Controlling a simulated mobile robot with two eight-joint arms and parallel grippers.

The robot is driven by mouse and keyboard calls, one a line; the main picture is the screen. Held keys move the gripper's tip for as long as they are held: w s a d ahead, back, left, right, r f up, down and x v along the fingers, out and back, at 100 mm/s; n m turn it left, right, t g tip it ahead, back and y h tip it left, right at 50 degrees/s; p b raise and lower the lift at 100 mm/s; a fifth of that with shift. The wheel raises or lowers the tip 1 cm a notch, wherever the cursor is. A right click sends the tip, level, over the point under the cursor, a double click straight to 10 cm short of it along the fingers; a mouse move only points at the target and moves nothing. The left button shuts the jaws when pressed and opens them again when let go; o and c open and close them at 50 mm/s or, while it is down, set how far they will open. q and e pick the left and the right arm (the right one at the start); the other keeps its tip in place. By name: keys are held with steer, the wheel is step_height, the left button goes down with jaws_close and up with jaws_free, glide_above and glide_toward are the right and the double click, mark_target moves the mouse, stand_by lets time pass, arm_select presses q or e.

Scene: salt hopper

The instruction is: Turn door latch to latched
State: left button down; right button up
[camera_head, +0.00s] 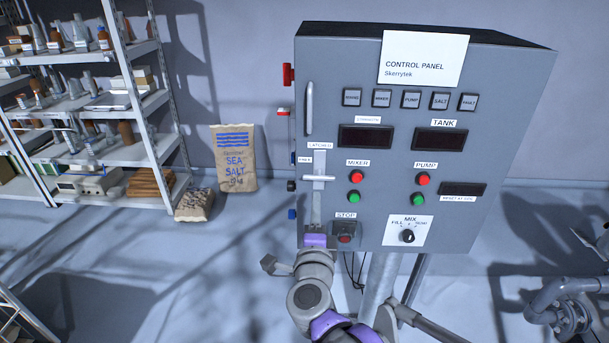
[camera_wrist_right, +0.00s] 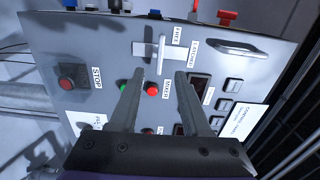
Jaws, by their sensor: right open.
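The door latch (camera_head: 327,178) is a pale lever on a light vertical plate, at the left side of the grey control panel. Its bar lies crosswise in the head view. A LATCHED label (camera_head: 320,145) is above it and a FREE label (camera_head: 304,160) up to its left. The latch shows in the right wrist view (camera_wrist_right: 161,46), beyond the fingertips. My right gripper (camera_head: 317,206) is in front of the panel below the latch; its open fingers (camera_wrist_right: 160,76) are spread and empty. Whether they touch anything is unclear. My left gripper is not in view.
The panel door has a vertical handle (camera_head: 309,108) above the latch. A red STOP button (camera_head: 345,239) is close beside my right gripper. Mixer and pump buttons and a MIX knob (camera_head: 407,236) are to the right. Shelves (camera_head: 120,105) and a salt sack (camera_head: 235,158) stand left.

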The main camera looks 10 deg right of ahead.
mark_target(319, 179)
steer(key=x, duration=0.3)
steer(key=p+x, duration=0.1)
steer(key=x, duration=0.6)
steer(key=shift+w+d, duration=0.15)
steer(key=shift+d, duration=0.15)
jaws_close()
